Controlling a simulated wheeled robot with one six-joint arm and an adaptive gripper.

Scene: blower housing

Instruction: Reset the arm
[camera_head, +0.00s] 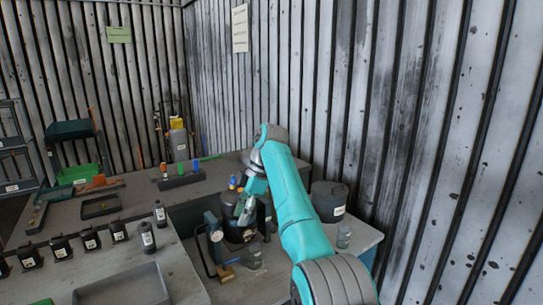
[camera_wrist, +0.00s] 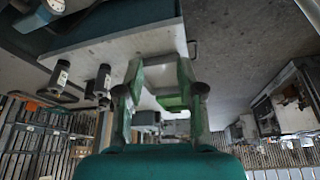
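My teal arm (camera_head: 298,210) reaches from the lower middle of the head view toward the bench. My gripper (camera_head: 243,212) is at its far end, low over the dark blower housing (camera_head: 238,232), and partly hides it. I cannot tell whether they touch. In the wrist view my gripper (camera_wrist: 162,92) shows two green fingers with dark pads, spread apart, with nothing held between them.
A blue-grey clamp-like fixture (camera_head: 214,243) is left of the housing. Several black bottles and an empty grey tray (camera_head: 122,286) occupy the left bench. The corrugated wall (camera_head: 420,120) is close behind.

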